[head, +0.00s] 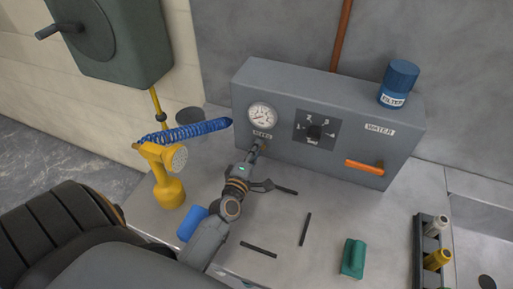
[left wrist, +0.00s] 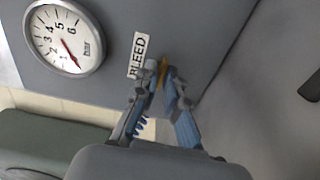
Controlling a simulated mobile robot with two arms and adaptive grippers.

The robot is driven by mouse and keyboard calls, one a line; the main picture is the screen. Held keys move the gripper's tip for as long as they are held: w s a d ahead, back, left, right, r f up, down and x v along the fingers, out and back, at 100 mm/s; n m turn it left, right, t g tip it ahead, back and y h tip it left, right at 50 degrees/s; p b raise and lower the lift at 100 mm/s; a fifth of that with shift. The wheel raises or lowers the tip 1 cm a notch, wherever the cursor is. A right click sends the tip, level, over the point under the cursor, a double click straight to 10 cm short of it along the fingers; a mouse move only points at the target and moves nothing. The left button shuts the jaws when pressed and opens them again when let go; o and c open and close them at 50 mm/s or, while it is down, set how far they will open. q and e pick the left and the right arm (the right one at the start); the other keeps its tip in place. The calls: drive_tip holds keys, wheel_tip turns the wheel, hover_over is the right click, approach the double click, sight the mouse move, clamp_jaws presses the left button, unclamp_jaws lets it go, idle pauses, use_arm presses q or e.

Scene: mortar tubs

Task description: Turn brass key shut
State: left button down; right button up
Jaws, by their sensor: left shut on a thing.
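The brass key (left wrist: 162,74) sits on the front of the grey box, just beside the BLEED label (left wrist: 138,54). In the left wrist view it shows as a small yellow-brown piece between my left gripper's fingertips (left wrist: 168,84). The fingers are shut on it and hide much of it, so its exact angle is hard to tell. In the head view my left gripper (head: 257,150) reaches the grey box (head: 340,108) below the pressure gauge (head: 262,116), where the key is mostly hidden. The gauge also shows in the left wrist view (left wrist: 64,40), with a red needle. My right gripper is not in view.
The box also carries a numbered dial (head: 314,131), an orange handle (head: 364,168) and a blue filter (head: 398,82). A yellow sprayer (head: 166,185) with a blue coiled hose (head: 190,132) stands left of my arm. Dark bars and a green block (head: 353,258) lie on the bench.

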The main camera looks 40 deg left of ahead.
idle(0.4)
use_arm(q)
drive_tip(key=c, duration=1.5)
unclamp_jaws()
drive_tip(key=shift+d, duration=0.1)
drive_tip(key=shift+o, duration=0.2)
drive_tip(key=v, duration=1.2)
drive_tip(key=shift+r, duration=0.1)
